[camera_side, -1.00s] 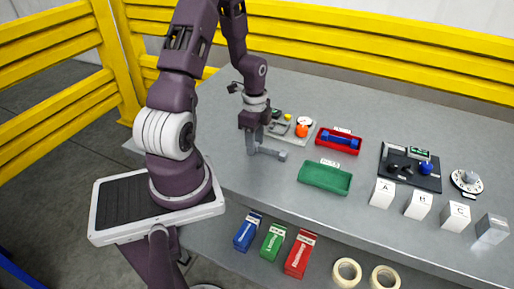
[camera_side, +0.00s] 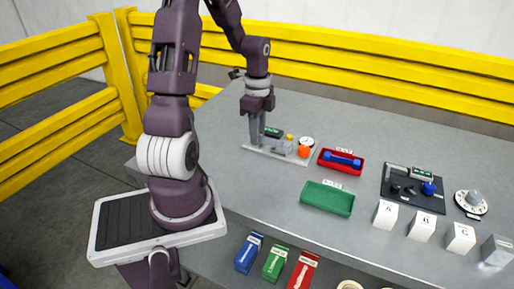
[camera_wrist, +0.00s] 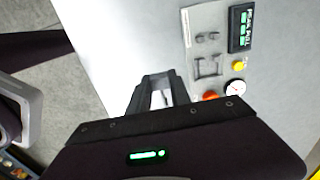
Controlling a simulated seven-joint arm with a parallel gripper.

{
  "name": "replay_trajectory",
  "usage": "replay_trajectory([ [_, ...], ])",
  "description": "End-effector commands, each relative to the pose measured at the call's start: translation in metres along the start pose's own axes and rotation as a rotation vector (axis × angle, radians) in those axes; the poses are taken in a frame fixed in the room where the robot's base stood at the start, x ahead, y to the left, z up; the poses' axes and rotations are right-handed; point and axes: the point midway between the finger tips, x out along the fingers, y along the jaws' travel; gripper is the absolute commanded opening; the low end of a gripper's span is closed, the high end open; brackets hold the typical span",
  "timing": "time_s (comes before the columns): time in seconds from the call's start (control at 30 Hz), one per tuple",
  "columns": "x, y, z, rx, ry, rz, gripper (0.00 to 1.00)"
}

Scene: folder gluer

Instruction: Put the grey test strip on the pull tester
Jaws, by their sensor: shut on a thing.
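My gripper (camera_side: 258,138) is shut at the left end of the pull tester, in front of its plate in the side view. In the wrist view my fingers (camera_wrist: 160,95) have a small pale piece between them, which I take as the grey test strip (camera_wrist: 158,99); its outline is unclear. The pull tester (camera_side: 262,152) is a pale plate with grey clamp parts (camera_wrist: 208,66), a green-lit display (camera_wrist: 240,28), a yellow button (camera_wrist: 238,66), a round dial (camera_wrist: 235,87) and an orange knob (camera_side: 304,151). My gripper hides part of it. I cannot tell whether the strip touches the tester.
To the right are a red tray (camera_side: 326,163) with a blue item, an empty green tray (camera_side: 327,198) and a black board (camera_side: 398,200) with small parts. White lettered blocks (camera_side: 386,213) line the front edge. A yellow rail (camera_side: 380,82) runs behind the table.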

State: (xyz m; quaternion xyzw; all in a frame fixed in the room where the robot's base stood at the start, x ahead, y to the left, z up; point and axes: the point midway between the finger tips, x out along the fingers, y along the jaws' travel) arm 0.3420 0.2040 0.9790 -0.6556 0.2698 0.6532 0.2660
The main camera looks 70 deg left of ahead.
Motion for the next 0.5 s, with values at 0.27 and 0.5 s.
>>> replay_trajectory([
  [0.27, 0.019, -0.084, 0.041, -0.007, 0.002, 0.003, 0.00],
  [0.5, 0.032, -0.104, 0.054, 0.009, -0.005, -0.002, 0.00],
])
